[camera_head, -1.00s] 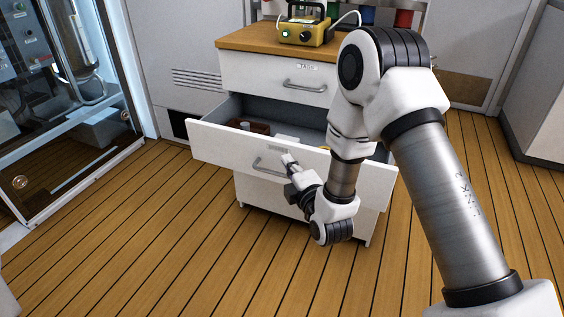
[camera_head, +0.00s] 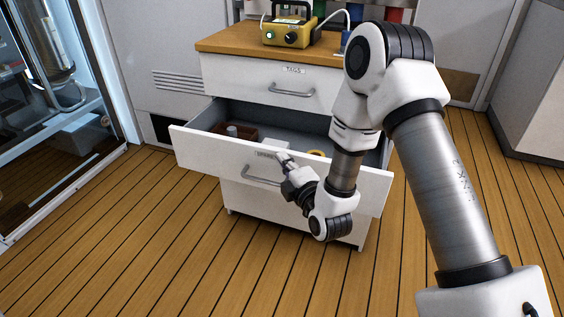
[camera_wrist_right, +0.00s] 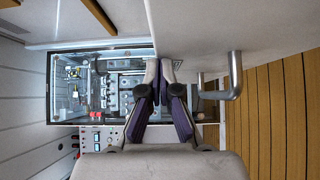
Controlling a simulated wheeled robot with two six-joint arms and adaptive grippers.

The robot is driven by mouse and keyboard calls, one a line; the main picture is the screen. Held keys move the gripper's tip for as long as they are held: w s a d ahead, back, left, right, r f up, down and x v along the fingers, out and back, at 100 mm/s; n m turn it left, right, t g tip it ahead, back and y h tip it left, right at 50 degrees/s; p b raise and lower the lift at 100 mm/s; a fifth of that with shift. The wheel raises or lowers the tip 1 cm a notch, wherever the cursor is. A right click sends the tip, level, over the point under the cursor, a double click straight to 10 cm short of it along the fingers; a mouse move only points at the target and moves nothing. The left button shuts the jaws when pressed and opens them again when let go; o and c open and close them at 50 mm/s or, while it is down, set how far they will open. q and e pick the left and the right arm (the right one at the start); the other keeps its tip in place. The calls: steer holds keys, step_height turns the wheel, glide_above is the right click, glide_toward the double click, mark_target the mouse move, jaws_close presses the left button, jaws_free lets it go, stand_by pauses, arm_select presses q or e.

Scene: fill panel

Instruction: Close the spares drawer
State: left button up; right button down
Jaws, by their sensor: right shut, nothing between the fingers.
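The spares drawer (camera_head: 215,149) is the middle drawer of a white cabinet and stands well open. Its white front has a label and a bar handle (camera_head: 258,175); the handle also shows in the right wrist view (camera_wrist_right: 234,78). My right gripper (camera_head: 281,157) is shut and empty, in front of the drawer front, right of the label and close to the top edge. Its fingertips (camera_wrist_right: 161,68) meet in the wrist view, beside the white front. I cannot tell whether they touch it. My right forearm hides part of the drawer's right side. My left gripper is not in view.
The tags drawer (camera_head: 255,82) above is shut. A yellow device (camera_head: 291,32) stands on the wooden cabinet top (camera_head: 225,41). The open drawer holds a brown box (camera_head: 238,133), a white item and a yellow ring. A glass-fronted case (camera_head: 75,110) stands left; the plank floor (camera_head: 130,230) is clear.

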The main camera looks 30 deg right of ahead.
steer(key=w+d+p, duration=0.5)
steer(key=w+d, duration=0.5)
steer(key=d, duration=0.2)
steer(key=shift+w+d, duration=0.3)
steer(key=shift+w, duration=0.05)
